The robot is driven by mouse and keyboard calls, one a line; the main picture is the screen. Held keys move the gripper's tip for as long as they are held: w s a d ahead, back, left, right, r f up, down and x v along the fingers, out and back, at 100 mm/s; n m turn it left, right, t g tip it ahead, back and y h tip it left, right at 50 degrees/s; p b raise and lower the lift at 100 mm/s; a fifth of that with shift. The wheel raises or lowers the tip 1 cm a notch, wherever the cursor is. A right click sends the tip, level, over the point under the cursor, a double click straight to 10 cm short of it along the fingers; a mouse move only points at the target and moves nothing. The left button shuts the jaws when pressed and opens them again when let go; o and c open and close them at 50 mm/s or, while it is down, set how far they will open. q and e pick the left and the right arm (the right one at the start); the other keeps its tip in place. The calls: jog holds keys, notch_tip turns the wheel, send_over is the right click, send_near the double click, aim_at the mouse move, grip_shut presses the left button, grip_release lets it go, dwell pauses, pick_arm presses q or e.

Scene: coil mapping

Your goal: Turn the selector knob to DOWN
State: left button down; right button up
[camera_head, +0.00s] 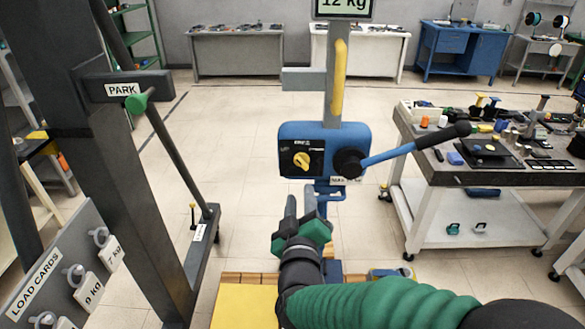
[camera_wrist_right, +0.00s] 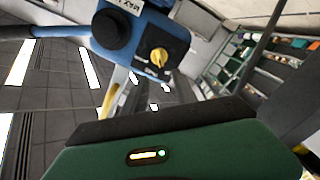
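The selector knob (camera_head: 302,161) is a small yellow knob on a dark plate on the left of the blue control box (camera_head: 322,133). It points diagonally, from upper left to lower right in the head view. In the right wrist view the yellow knob (camera_wrist_right: 158,57) also shows, close to a black round hub (camera_wrist_right: 112,30). My left gripper is not in view.
A blue lever (camera_head: 400,154) with a black grip sticks out right from the box. A yellow-padded post (camera_head: 339,75) rises above it. A dark frame with a PARK label (camera_head: 123,89) stands at left. A cluttered workbench (camera_head: 480,178) stands at right. Floor shows left of the box.

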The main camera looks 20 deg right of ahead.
aim_at(300, 164)
jog(key=x, duration=0.6)
jog(key=p+x, duration=0.1)
jog(key=x, duration=0.4)
jog(key=shift+w+a, duration=0.1)
jog(key=shift+w, duration=0.3)
jog(key=shift+d, duration=0.25)
grip_shut()
